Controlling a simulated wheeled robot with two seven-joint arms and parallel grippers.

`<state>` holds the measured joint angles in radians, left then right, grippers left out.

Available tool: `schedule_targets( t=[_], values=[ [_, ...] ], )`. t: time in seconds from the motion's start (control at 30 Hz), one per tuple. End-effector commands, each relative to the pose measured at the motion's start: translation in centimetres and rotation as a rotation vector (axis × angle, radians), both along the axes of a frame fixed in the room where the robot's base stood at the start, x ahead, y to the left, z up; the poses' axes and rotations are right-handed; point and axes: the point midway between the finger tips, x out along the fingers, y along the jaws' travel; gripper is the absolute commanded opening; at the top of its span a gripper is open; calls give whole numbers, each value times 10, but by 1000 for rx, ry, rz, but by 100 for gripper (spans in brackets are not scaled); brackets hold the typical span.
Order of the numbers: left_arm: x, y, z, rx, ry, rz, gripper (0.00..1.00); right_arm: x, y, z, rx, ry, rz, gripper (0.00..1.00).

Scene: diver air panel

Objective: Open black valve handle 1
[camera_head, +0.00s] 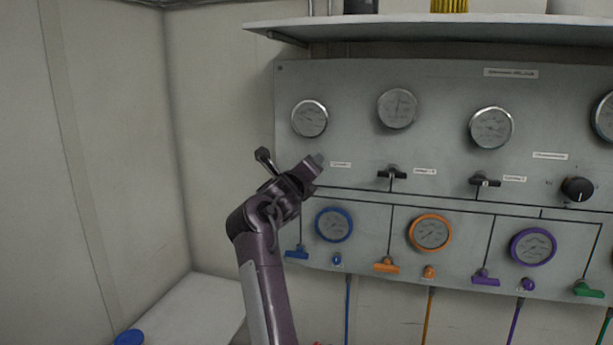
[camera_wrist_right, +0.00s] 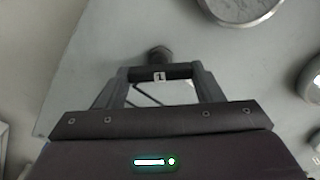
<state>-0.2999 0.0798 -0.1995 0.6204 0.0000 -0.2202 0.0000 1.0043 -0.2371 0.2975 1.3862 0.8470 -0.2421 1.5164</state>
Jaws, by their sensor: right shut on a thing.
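Black valve handle 1 shows in the right wrist view as a dark bar (camera_wrist_right: 146,74) with a white "1" label, in front of a round dark fitting on the grey panel. The bar lies crosswise between the fingertips of my right gripper (camera_wrist_right: 160,80), which is shut on it. In the head view, my right gripper (camera_head: 312,168) is against the upper left part of the panel, below the leftmost silver gauge, and hides the handle. My left gripper is not in view.
The grey panel (camera_head: 350,90) carries silver gauges, coloured-rim gauges, and two more black valve handles (camera_head: 392,174) (camera_head: 485,181) to the right. A black knob (camera_head: 577,189) is farther right. Small coloured handles sit lower. A shelf (camera_head: 430,30) overhangs the panel. Space left of it is clear.

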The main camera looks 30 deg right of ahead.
Motion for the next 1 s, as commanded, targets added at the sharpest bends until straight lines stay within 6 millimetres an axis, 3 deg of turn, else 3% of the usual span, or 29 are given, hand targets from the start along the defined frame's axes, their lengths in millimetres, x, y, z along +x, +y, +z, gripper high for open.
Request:
schedule_targets(
  t=[0.5, 1.0],
  values=[
    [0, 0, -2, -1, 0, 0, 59, 0, 0, 0, -285, 338, 1, 37],
    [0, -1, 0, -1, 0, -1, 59, 0, 0, 0, -397, 470, 1, 37]
  ],
)
